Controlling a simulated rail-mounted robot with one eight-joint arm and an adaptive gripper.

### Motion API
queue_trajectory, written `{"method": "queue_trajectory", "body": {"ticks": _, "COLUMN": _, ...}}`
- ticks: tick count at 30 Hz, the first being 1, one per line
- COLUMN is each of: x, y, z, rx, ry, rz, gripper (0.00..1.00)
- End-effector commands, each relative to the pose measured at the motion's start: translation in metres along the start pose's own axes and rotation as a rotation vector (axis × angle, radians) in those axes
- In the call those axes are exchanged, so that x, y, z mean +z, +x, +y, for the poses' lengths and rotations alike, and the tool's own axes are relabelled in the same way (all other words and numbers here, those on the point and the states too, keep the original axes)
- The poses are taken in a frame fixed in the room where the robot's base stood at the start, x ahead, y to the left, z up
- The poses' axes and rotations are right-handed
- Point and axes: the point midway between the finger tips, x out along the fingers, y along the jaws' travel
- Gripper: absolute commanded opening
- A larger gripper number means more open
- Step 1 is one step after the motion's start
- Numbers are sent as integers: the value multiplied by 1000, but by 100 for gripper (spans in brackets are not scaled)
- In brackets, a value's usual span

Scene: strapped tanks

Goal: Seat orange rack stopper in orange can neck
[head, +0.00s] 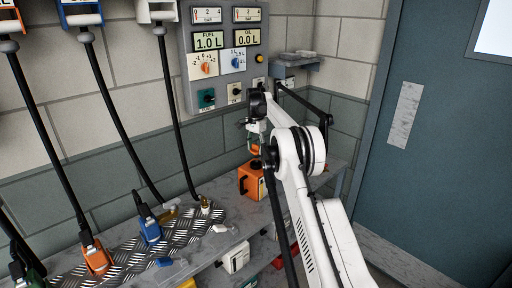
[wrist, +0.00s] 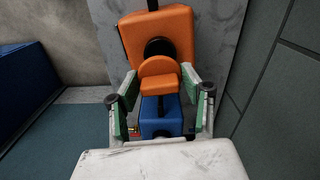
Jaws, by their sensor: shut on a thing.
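The orange can (head: 245,183) stands on the grey bench below my gripper (head: 255,138). In the wrist view, the orange can (wrist: 133,35) lies beyond the stopper, with its dark round neck (wrist: 159,46) partly hidden. The orange stopper (wrist: 158,68) is between the green pads of my gripper (wrist: 160,84), which is shut on it. In the head view, the orange stopper (head: 255,150) shows just above the can, close to a dark part at its top. I cannot tell whether stopper and neck touch.
A blue block-like thing (wrist: 160,118) shows below the stopper in the wrist view. The control panel (head: 226,55) is on the wall behind. Orange (head: 96,258) and blue (head: 150,231) nozzles on hoses stand on the tread plate at left. A white container (head: 236,257) sits on the lower shelf.

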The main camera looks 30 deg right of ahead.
Motion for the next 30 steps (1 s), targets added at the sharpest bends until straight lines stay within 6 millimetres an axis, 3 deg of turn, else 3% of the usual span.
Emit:
{"method": "queue_trajectory", "body": {"ticks": 12, "x": 0, "y": 33, "z": 0, "rx": 0, "ry": 0, "rz": 0, "gripper": 11}}
{"method": "queue_trajectory", "body": {"ticks": 30, "x": 0, "y": 35, "z": 0, "rx": 0, "ry": 0, "rz": 0, "gripper": 11}}
